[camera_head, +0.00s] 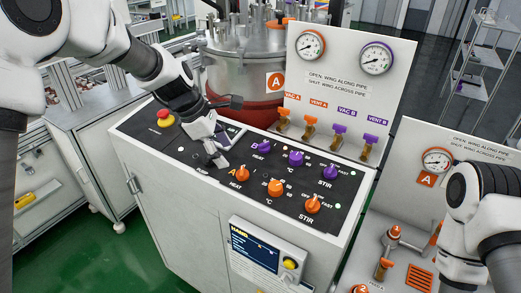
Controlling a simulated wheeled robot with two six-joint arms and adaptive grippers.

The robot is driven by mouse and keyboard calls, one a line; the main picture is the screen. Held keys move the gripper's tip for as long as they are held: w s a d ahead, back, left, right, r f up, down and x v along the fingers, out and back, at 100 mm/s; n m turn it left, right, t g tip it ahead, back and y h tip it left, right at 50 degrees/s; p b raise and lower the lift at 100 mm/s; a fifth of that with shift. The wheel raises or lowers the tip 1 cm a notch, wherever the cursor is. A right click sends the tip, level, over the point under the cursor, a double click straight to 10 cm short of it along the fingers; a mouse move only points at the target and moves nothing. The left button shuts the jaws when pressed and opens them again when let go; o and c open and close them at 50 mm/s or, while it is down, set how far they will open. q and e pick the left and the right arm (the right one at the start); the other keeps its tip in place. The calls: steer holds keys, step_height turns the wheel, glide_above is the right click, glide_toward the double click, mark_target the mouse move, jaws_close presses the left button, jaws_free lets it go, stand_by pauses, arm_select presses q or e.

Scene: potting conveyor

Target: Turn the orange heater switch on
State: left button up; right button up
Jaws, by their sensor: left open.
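The orange heater switch (243,173) is a knob at the left end of the orange row on the black control panel, labelled A and HEAT. My left gripper (217,161) is open, pointing down over the panel just left of the orange heater switch. It appears apart from the knob, though the exact gap is hard to tell. The pointer direction of the knob is too small to read. My right arm shows at the right edge, but its gripper is out of view.
A purple heat knob (264,145) sits behind the orange one. Orange temperature (275,188) and stir (313,204) knobs stand to the right. A red emergency button (165,117) is at the panel's left. A white gauge board (340,90) with several valves rises behind.

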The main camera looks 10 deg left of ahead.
mark_target(242, 170)
arm_select(q)
steer(key=shift+w+d+f, duration=0.3)
steer(key=shift+d+f, duration=0.05)
steer(key=shift+d, duration=0.2)
steer(key=shift+w+d+f, duration=0.25)
steer(key=shift+d+f, duration=0.05)
steer(key=shift+d, duration=0.2)
steer(key=x, duration=0.2)
steer(key=a+p+x, duration=0.1)
steer(key=x, duration=0.2)
steer(key=shift+s+f, duration=0.15)
steer(key=shift+f, duration=0.2)
steer(key=shift+d+f, duration=0.25)
steer(key=shift+d, duration=0.15)
steer(key=c, duration=1.2)
